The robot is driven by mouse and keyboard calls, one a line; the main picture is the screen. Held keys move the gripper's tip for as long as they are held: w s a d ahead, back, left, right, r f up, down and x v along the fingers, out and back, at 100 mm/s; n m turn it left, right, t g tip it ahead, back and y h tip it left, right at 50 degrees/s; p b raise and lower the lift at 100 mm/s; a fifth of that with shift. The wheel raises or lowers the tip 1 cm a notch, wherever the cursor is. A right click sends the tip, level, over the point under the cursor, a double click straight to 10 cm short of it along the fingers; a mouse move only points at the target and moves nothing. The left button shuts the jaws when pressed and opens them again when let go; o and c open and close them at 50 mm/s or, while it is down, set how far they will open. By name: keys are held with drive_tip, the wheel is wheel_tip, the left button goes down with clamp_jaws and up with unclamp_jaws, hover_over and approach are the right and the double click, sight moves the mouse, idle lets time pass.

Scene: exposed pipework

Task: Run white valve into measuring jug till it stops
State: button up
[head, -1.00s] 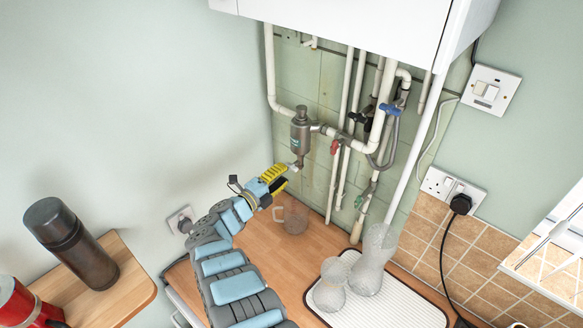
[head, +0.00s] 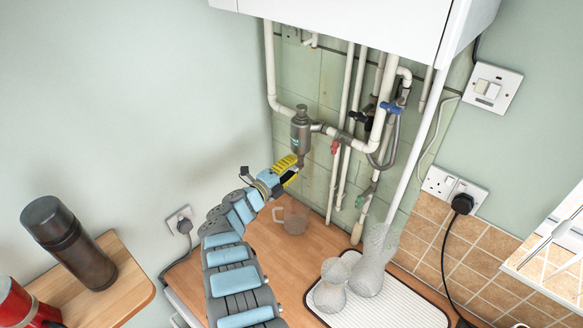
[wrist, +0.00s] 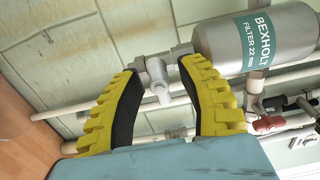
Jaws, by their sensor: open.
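The white valve (wrist: 157,82) is a small pale tap on a fitting at the end of the grey filter (wrist: 258,42). In the wrist view it lies between the two yellow-and-black fingers of my gripper (wrist: 158,74), with clear space on both sides. In the head view my gripper (head: 292,169) is directly below the filter (head: 300,130) and hides most of the valve. My gripper is open and holds nothing. The clear measuring jug (head: 293,218) stands on the wooden worktop (head: 265,258), below the filter and slightly right of my forearm. I cannot make out any liquid in it.
White pipes, a red-handled valve (head: 336,147) and a blue-handled valve (head: 390,108) lie right of the filter. The boiler casing (head: 350,22) overhangs them. Clear glassware (head: 331,287) stands on a white draining mat (head: 400,308). A dark flask (head: 68,243) stands on the left shelf.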

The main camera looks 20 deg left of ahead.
clamp_jaws()
drive_tip(key=shift+n, duration=0.3)
drive_tip(key=n, duration=0.3)
drive_tip(key=n+b, duration=0.1)
drive_tip(key=n, duration=0.2)
drive_tip(key=shift+f, duration=0.15)
drive_tip(key=n+b, duration=0.1)
drive_tip(key=n, duration=0.1)
drive_tip(key=shift+f+n+b, duration=0.1)
drive_tip(key=shift+n+b, duration=1.1)
drive_tip(key=shift+n, duration=0.5)
unclamp_jaws()
drive_tip(key=shift+r, duration=0.2)
